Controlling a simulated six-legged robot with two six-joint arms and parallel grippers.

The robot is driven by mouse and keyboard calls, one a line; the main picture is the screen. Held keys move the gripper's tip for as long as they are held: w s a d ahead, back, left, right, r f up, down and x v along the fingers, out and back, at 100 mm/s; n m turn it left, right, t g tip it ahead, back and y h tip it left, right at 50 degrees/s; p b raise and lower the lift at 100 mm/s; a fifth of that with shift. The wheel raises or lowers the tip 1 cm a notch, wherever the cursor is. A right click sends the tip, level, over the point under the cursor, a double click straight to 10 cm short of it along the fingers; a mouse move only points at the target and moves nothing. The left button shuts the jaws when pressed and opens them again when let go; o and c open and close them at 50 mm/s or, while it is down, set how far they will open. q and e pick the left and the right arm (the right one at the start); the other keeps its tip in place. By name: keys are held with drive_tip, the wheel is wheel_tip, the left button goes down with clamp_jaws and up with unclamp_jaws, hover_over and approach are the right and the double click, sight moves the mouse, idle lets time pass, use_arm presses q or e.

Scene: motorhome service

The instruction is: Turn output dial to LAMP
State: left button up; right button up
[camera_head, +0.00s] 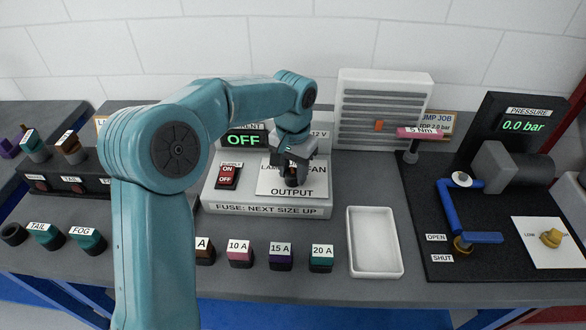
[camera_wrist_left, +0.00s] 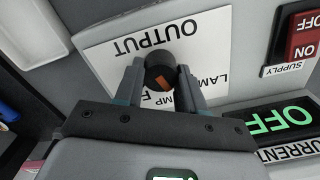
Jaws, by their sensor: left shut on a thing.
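The output dial (camera_wrist_left: 157,68) is a dark round knob with an orange mark, on a white plate (camera_wrist_left: 105,60) lettered OUTPUT. In the left wrist view, which shows the plate upside down, the orange mark faces the row of labels; I cannot tell which label it points at. LAMP and FAN are partly readable; the labels between are hidden by the fingers. My left gripper (camera_head: 291,177) is over the plate in the head view, shut with one finger on each side of the dial. My right gripper is not in view.
A red supply switch (camera_head: 228,175) and a green OFF display (camera_head: 243,140) are left of the dial. Several coloured fuses (camera_head: 240,253) stand in front of the panel. An empty white tray (camera_head: 375,270) is to the right, beside a black board with a blue lever (camera_head: 452,212).

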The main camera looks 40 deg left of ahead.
sight(293, 172)
use_arm(q)
drive_tip(key=n, duration=0.5)
drive_tip(key=shift+w+r+n, duration=0.1)
drive_tip(key=shift+n, duration=0.3)
drive_tip(key=shift+a+n, duration=0.1)
drive_tip(key=shift+n, duration=0.2)
drive_tip(key=o, duration=1)
drive_tip(key=shift+o, duration=0.2)
wheel_tip(293, 172, up, 16)
drive_tip(key=p, duration=0.2)
drive_tip(key=shift+r, duration=0.15)
